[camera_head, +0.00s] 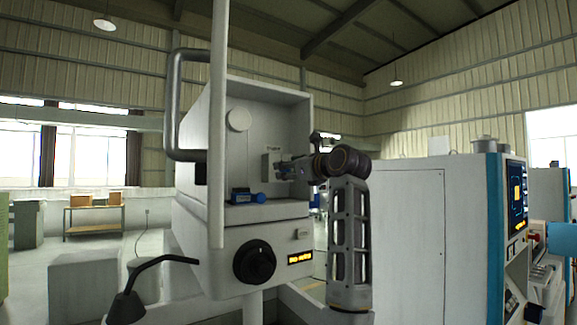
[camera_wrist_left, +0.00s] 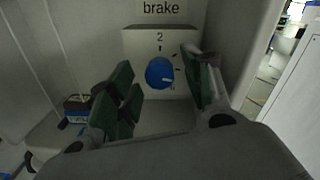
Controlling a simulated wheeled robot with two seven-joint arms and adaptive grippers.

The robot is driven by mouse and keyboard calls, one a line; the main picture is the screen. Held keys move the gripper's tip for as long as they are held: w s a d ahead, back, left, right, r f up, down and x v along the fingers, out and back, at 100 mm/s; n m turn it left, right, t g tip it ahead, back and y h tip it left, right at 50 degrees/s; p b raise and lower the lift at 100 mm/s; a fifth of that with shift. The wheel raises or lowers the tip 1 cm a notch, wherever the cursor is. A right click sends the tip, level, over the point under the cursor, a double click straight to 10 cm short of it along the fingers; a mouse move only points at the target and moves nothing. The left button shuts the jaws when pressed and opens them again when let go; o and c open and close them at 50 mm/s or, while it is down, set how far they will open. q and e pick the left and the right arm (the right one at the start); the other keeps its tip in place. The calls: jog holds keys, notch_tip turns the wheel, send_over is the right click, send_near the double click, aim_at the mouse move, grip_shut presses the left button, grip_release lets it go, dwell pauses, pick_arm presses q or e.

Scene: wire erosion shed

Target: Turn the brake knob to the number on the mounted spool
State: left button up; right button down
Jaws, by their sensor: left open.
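The brake box (camera_wrist_left: 184,57) carries the word "brake" above it and a "2" over its round blue knob (camera_wrist_left: 159,73). Dark tick marks lie around the knob, and a small pale mark shows at its lower right. My left gripper (camera_wrist_left: 163,97) is open, its green-padded fingers on either side of the knob in the left wrist view; I cannot tell whether they touch it. In the head view my left gripper (camera_head: 286,168) reaches the brake box (camera_head: 268,164) and hides the knob. A pale round disc (camera_head: 238,119) sits on the cabinet's back wall; I see no number on it. My right gripper is out of view.
A blue item (camera_head: 248,197) lies on the cabinet floor, left of the knob in the wrist view (camera_wrist_left: 76,107). A vertical white post (camera_head: 218,120) and a grey handle (camera_head: 173,110) stand at the cabinet's left. A black dial (camera_head: 254,262) and an amber display (camera_head: 300,258) are below.

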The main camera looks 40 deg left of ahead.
pick_arm(q)
jog(key=shift+a, duration=0.3)
jog(key=c, duration=1.1)
jog(key=shift+o, duration=0.2)
jog(key=shift+m, duration=0.5)
jog(key=shift+r+m+b, duration=0.1)
jog(key=shift+m+b, duration=0.5)
jog(key=shift+m, duration=3.9)
